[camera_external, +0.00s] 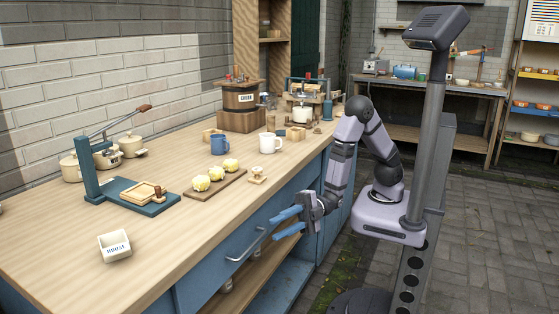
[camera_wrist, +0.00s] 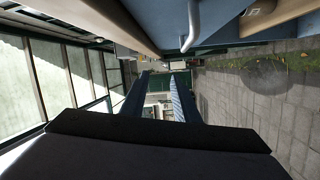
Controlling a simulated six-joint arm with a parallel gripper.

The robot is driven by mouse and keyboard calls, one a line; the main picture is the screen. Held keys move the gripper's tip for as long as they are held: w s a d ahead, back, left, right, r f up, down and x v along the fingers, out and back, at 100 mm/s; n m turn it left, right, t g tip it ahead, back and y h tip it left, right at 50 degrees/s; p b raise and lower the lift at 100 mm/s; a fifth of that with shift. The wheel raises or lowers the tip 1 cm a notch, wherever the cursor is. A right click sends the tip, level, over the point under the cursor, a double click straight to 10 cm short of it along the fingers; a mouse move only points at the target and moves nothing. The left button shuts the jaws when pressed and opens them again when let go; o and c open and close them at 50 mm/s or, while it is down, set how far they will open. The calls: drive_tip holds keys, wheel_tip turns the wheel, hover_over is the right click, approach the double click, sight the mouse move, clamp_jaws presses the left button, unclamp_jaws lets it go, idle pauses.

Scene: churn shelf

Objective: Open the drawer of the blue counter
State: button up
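The blue counter (camera_external: 180,302) has a wooden top. Its drawer front (camera_external: 215,264) is blue and looks closed, flush with the counter. A pale bar handle (camera_external: 243,248) is fixed on it. My gripper (camera_external: 274,229) has its two blue fingers apart, with nothing seen between them. It is beside the counter front, a little right of the handle's right end. In the wrist view, the handle (camera_wrist: 192,27) hangs at the top, outside the space between my fingers (camera_wrist: 160,76). Contact with the handle cannot be told from these views.
An open wooden shelf (camera_external: 250,283) lies below the drawer. Paved floor (camera_external: 470,240) is free to the right.

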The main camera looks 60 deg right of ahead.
sight(257, 242)
drive_tip(key=w+d+f+t+h, duration=0.1)
drive_tip(key=w+f+h, duration=0.1)
drive_tip(key=w+f, duration=0.2)
drive_tip(key=shift+s+x, duration=0.2)
drive_tip(key=shift+x, duration=3.2)
drive_tip(key=shift+f, duration=0.1)
clamp_jaws()
